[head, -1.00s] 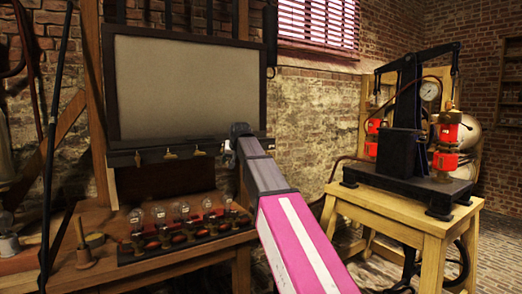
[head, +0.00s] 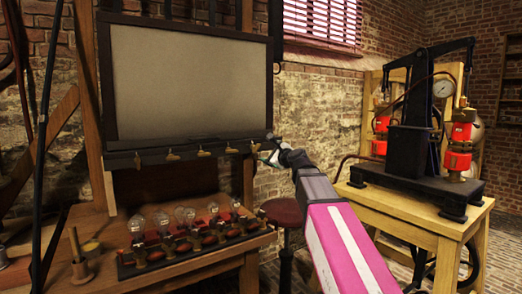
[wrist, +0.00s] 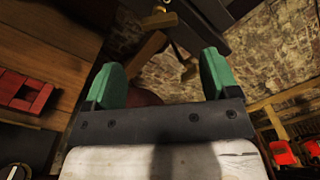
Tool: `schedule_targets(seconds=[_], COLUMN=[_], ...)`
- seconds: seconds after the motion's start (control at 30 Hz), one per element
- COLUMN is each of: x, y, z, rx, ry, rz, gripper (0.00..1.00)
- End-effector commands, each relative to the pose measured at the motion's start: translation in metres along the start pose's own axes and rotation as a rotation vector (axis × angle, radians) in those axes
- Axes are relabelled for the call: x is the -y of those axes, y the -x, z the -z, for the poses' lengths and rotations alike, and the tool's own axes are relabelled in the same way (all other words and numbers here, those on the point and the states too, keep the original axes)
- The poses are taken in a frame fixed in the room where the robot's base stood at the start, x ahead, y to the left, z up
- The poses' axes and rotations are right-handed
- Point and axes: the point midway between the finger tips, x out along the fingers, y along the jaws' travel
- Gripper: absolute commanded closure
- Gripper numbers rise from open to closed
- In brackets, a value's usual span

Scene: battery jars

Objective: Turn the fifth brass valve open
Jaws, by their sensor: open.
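A row of brass valves hangs along the dark rail (head: 190,150) under the pale panel. The fifth brass valve (head: 255,147), counted from the left, is at the right end of the row. My gripper (head: 271,153) is just to the right of it, with open, empty jaws. In the wrist view the two green fingers stand wide apart, and my gripper shows there too (wrist: 163,80). I cannot tell whether a finger touches a valve.
Glass bulbs (head: 186,217) stand in a row on the wooden bench (head: 200,262) below the rail. A red round stool (head: 284,212) is below my gripper. A black pump (head: 410,150) with red cylinders stands on a wooden table (head: 420,222) at right.

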Motion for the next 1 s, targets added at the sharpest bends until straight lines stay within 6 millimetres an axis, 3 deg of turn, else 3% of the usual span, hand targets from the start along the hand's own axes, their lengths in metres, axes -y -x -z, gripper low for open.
schedule_targets(seconds=[0.6,0.97,1.0], x=[0.001,-0.001,-0.001], y=[-0.095,-0.102,-0.102], z=[0.0,0.0,0.0], rx=[0.0,-0.001,-0.001], ry=[0.006,0.006,0.006], rz=[-0.003,-0.002,-0.002], gripper=[0.19,0.19,0.26])
